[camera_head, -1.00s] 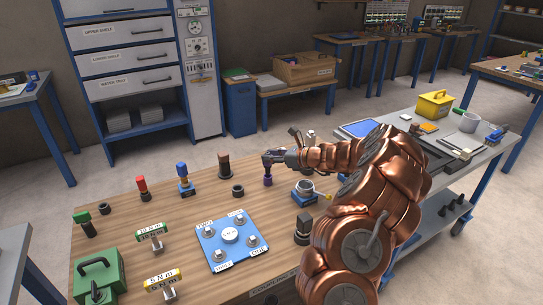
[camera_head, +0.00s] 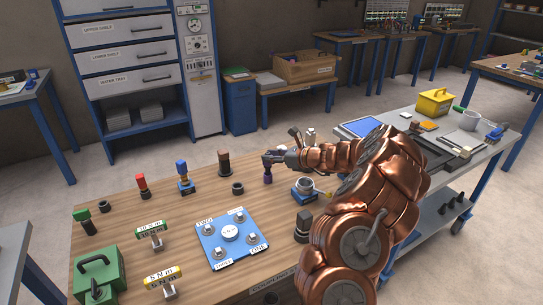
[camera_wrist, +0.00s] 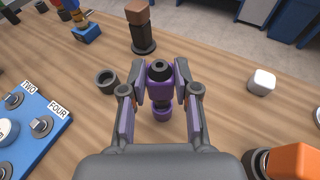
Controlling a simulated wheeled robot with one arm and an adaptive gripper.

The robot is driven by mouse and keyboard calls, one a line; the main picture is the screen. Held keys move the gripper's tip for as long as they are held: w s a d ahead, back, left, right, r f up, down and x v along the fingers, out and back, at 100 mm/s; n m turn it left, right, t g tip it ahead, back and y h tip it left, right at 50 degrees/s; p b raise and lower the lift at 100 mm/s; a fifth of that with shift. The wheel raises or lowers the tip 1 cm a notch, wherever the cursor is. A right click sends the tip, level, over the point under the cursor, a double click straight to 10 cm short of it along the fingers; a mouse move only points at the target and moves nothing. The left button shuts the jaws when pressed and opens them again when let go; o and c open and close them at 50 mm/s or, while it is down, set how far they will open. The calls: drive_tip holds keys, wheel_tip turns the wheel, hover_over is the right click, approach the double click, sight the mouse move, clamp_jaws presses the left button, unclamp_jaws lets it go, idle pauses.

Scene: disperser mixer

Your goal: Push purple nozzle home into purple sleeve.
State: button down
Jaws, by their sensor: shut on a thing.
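My gripper (camera_wrist: 161,88) is shut on the purple nozzle, which has a dark, round top (camera_wrist: 159,68) and stands roughly upright between the fingers in the wrist view. A purple ring-shaped part, seemingly the purple sleeve (camera_wrist: 161,114), shows just below the nozzle, close to the wooden table. The fingers hide part of the nozzle, and I cannot tell how deep it sits in the sleeve. In the head view my gripper (camera_head: 272,158) is above a small purple piece (camera_head: 268,177) at the table's far side.
A dark ring (camera_wrist: 107,79) and a dark post with a brown top (camera_wrist: 138,22) stand nearby. A blue plate with several knobs (camera_head: 230,240) lies nearer the front. A blue-based fixture with a round metal cup (camera_head: 304,188) stands to the right. Bare wood surrounds the purple parts.

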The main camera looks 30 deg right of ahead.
drive_tip(key=shift+f+b, duration=0.6)
drive_tip(key=shift+f, duration=1)
drive_tip(key=c, duration=0.8)
unclamp_jaws()
drive_tip(key=shift+o, duration=0.2)
drive_tip(key=v, duration=1.2)
